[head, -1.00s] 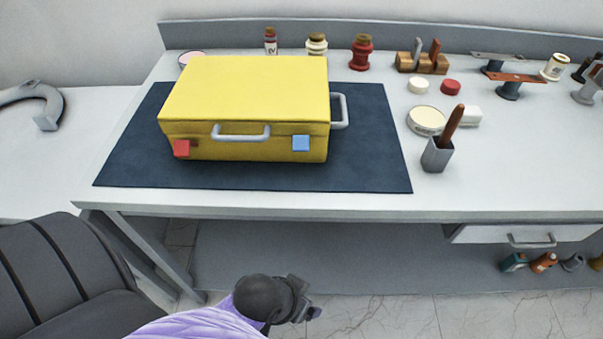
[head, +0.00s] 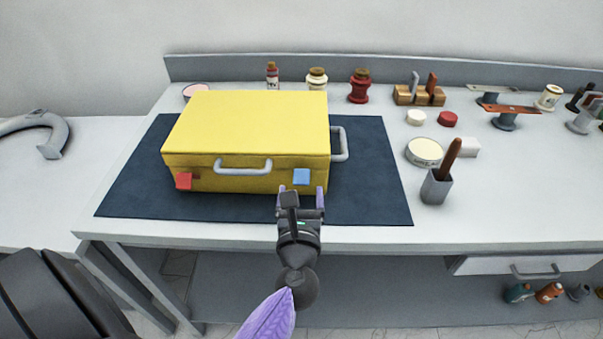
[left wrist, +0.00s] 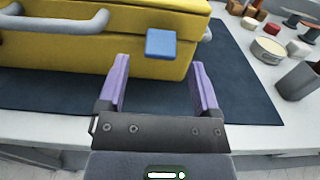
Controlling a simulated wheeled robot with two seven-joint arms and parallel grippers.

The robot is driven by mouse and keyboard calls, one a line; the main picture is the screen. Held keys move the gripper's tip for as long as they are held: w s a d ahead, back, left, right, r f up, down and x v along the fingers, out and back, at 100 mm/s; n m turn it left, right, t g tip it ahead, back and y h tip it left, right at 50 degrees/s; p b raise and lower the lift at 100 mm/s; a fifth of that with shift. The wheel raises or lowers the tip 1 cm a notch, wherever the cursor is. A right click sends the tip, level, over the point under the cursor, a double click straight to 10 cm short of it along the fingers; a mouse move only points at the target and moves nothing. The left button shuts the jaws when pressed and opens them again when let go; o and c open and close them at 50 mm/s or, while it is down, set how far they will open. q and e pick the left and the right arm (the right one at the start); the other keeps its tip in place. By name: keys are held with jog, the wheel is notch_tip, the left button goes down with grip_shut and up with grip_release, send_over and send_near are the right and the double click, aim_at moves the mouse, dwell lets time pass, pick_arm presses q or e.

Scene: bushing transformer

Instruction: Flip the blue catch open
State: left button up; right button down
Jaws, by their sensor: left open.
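A yellow case (head: 245,122) lies on a dark blue mat (head: 375,170) on the table. The blue catch (head: 301,176) is on its front face, right of the grey front handle (head: 243,167). It also shows in the left wrist view (left wrist: 161,43), just beyond my fingers and a little above them. A red catch (head: 184,181) is at the front left. My left gripper (head: 302,192) is open and empty in front of the blue catch; in the left wrist view its purple fingers (left wrist: 160,85) stand apart, with a gap to the case. My right gripper is not in view.
A second grey handle (head: 342,144) sticks out on the case's right side. A grey cup with a brown-handled tool (head: 437,187) and a round tin (head: 424,151) stand right of the mat. Several bottles (head: 317,80) line the back. The table's front edge lies below my gripper.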

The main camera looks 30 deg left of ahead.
aim_at(302, 179)
pick_arm(q)
jog(key=x, duration=0.5)
jog(key=shift+w, duration=0.1)
